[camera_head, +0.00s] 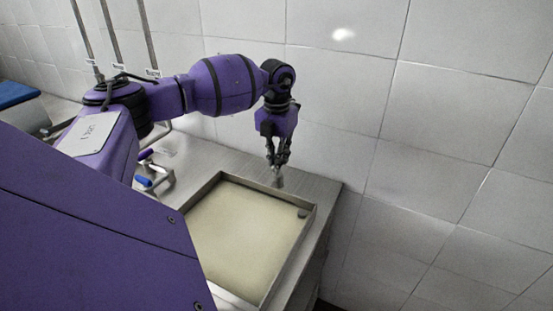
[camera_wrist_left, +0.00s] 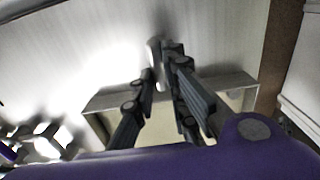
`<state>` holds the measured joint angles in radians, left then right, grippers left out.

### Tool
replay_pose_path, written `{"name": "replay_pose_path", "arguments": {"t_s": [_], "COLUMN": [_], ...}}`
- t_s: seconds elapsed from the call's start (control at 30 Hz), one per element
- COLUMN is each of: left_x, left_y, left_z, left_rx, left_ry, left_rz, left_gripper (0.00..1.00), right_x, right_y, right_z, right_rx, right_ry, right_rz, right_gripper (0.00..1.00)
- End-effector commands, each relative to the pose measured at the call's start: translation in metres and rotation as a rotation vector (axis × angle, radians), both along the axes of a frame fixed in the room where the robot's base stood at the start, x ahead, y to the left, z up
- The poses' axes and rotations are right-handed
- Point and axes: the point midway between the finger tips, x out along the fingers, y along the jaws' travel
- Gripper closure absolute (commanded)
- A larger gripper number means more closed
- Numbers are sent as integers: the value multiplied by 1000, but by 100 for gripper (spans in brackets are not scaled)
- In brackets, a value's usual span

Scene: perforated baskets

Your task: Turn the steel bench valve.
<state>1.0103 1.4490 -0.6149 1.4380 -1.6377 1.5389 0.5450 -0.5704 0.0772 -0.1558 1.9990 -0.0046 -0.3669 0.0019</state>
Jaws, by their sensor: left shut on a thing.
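My left gripper (camera_head: 278,162) points down at the back edge of the bench and is shut on the steel bench valve (camera_head: 278,179). Only a small grey part of the valve shows below the fingertips. In the left wrist view, the valve (camera_wrist_left: 153,50) is a pale metal piece between the two dark fingers of my left gripper (camera_wrist_left: 160,76); the fingers hide much of it. My right gripper is not in view.
A framed basin (camera_head: 312,225) with a beige inside lies just in front of the valve. A small grey round piece (camera_head: 302,213) sits at its right side. Blue-handled fittings (camera_head: 143,181) stand to the left. A tiled wall (camera_head: 440,120) rises close behind.

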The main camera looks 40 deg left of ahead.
Motion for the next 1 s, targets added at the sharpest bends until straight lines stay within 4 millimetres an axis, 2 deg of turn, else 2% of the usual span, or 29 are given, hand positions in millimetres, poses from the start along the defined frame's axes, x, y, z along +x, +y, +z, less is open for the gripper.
{"name": "replay_pose_path", "arguments": {"t_s": [0.1, 0.13, 0.27, 0.47, 0.53, 0.67, 0.77, 1.0], "left_x": [0, 0, 0, 0, 0, 1, 1, 1], "left_y": [0, 0, 0, 0, 0, 0, 0, 0], "left_z": [0, -1, 0, 0, 0, 8, 24, 76], "left_rx": [0, 0, 0, 0, 0, 0, 0, -1], "left_ry": [1, 1, 1, 0, 0, -1, -3, -4], "left_rz": [2, 2, 1, 0, 0, 0, 0, 0], "left_gripper": [100, 83, 68, 68, 68, 68, 68, 68], "right_x": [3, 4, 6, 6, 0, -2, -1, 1], "right_y": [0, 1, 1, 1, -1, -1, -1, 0], "right_z": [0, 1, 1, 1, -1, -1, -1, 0], "right_rx": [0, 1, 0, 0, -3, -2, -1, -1], "right_ry": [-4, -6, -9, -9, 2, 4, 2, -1], "right_rz": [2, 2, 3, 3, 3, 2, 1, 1], "right_gripper": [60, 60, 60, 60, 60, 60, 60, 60]}}
